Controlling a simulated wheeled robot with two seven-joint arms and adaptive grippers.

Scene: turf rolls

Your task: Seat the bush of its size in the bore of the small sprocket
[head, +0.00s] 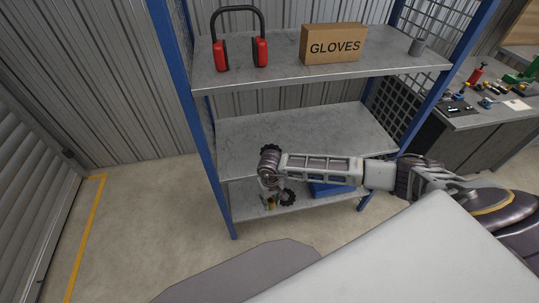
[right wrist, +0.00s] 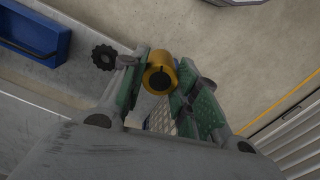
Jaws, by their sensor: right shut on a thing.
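My right gripper (head: 268,192) reaches down past the middle shelf to the lower shelf. In the right wrist view its green-padded fingers (right wrist: 158,88) are shut on a yellow-bronze bush (right wrist: 161,71), whose round end with a dark hole faces the camera. The bush also shows small in the head view (head: 271,203). A small black toothed sprocket (right wrist: 104,57) is just left of the fingers in the wrist view, apart from the bush; it shows in the head view too (head: 288,197). Its bore is too small to make out clearly. My left gripper is not in view.
A blue bin (right wrist: 36,30) is on the lower shelf (head: 246,207), right of the sprocket in the head view (head: 322,190). The middle shelf (head: 300,135) above is bare. Blue posts frame the rack.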

